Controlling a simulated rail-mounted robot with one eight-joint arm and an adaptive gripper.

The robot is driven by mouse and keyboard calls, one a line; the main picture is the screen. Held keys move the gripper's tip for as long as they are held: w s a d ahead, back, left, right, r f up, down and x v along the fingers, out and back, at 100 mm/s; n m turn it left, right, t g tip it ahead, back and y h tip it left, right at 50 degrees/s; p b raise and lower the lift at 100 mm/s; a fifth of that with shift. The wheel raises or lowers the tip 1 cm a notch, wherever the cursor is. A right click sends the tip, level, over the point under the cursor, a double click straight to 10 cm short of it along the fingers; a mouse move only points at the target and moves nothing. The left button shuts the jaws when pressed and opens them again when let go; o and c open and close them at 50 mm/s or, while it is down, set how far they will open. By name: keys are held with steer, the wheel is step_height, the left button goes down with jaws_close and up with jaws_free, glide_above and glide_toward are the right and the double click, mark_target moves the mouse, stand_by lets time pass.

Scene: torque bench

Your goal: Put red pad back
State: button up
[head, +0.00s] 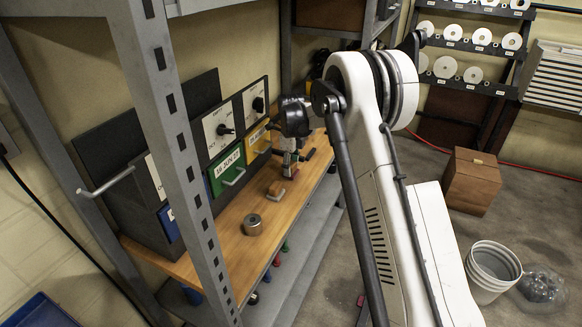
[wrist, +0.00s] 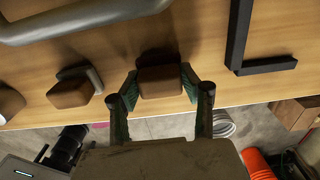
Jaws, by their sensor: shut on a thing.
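A brown block-like pad (wrist: 160,82) sits between the two green fingertips of my gripper (wrist: 159,88) in the wrist view, and the fingers press on its sides. In the head view my gripper (head: 289,166) points down over the wooden bench (head: 212,262), near its far end. A second brown block (wrist: 70,93) with a grey handle rests on the bench to the left in the wrist view, and part of another brown block (wrist: 8,102) shows at the left edge. No pad looks clearly red. I cannot tell whether the held pad touches the bench.
A black L-shaped bracket (wrist: 238,45) is right of the held pad, and a thick grey bar (wrist: 85,20) crosses the upper left. Panels with green (head: 226,172) and yellow drawers line the back. A grey post (head: 172,140) stands in front.

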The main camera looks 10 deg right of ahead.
steer(key=shift+f, duration=0.15)
steer(key=o, duration=1.2)
